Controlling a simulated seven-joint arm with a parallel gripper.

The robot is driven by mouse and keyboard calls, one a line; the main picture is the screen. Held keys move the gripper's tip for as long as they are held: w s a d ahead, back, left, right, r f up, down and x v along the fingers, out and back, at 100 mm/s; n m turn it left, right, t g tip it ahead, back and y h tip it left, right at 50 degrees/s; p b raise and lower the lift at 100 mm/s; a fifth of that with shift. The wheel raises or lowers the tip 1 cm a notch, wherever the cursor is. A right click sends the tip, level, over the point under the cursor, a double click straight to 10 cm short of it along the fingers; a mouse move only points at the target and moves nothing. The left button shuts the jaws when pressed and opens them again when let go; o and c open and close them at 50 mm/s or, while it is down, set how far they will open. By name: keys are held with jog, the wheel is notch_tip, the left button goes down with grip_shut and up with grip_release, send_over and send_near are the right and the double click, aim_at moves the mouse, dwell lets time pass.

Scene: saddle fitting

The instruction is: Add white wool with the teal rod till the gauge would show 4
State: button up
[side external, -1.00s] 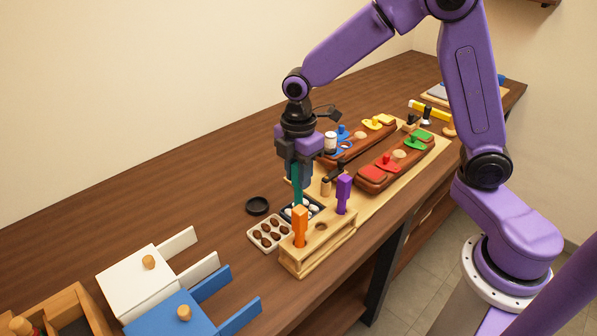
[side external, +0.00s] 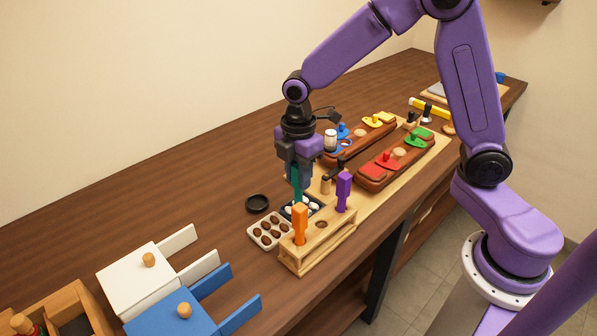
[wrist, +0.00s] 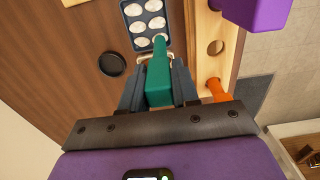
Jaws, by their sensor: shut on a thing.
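My gripper (side external: 297,170) is shut on the teal rod (side external: 296,186), which points down. In the wrist view the teal rod (wrist: 159,75) runs from between my fingers (wrist: 158,85) to the near end of a dark tray (wrist: 143,28) holding several white wool tufts (wrist: 145,24). In the side view this tray (side external: 314,201) is partly hidden behind the rod and the rack. Whether the rod's tip touches wool cannot be told. No gauge reading can be made out.
A wooden rack (side external: 318,246) holds an orange tool (side external: 300,225) and a purple tool (side external: 343,192), with an empty hole between them. Beside it are a pale tray of brown tufts (side external: 270,231) and a black round dish (side external: 257,203). Two saddle-like brown forms with coloured pieces (side external: 397,160) lie behind.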

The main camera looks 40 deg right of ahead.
jog(key=shift+f, duration=0.65)
dwell(1.3)
jog(key=shift+r, duration=3.6)
